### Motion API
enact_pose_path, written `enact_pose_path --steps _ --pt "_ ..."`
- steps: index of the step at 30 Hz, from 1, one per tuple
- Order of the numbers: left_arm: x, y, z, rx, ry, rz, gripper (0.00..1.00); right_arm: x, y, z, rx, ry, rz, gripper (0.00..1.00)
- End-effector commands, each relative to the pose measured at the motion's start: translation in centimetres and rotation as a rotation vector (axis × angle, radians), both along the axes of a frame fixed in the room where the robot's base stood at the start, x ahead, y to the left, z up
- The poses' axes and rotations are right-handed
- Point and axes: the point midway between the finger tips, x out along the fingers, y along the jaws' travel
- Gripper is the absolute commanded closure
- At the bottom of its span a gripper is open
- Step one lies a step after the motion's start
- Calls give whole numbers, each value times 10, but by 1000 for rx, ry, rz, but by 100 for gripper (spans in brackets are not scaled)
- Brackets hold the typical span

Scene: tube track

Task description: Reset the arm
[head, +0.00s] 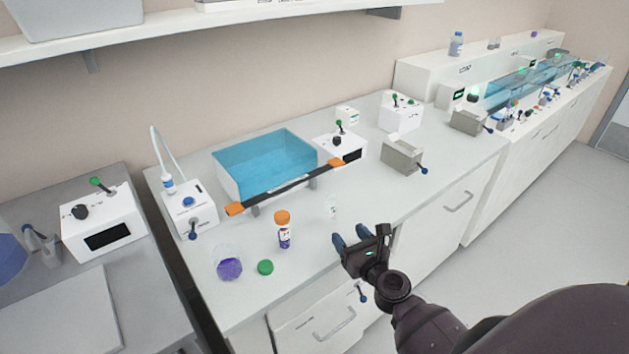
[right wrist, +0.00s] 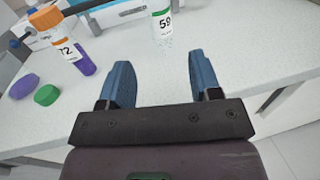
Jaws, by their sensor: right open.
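My right gripper (head: 362,240) is over the front edge of the bench, with its blue fingers apart and nothing between them. It also shows in the right wrist view (right wrist: 162,82), its two fingers spread toward the bench. A clear tube (head: 330,207) marked 59 (right wrist: 163,24) stands on the bench just beyond the fingers, not touching them. An orange-capped tube with purple contents (head: 283,230), marked 72 (right wrist: 66,47), stands to the left of the gripper. My left gripper does not show in either view.
A blue water tank (head: 265,165) with a dark bar (head: 290,187) in front stands behind the tubes. A green cap (head: 265,267) and a clear cup with purple contents (head: 229,264) are at the front left. A grey block (head: 402,157) stands at the right. The floor at right is clear.

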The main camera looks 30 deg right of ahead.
Motion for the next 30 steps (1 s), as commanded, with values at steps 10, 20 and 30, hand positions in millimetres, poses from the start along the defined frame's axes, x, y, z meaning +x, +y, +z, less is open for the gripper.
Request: enact_pose_path --steps 10,20,30 --pt "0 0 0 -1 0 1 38 -6 17 4 -139 14 78 42" --pt "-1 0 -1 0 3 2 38 -66 113 1 -1099 77 578 42" --pt "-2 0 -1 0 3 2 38 -162 141 -28 -2053 130 1182 42"
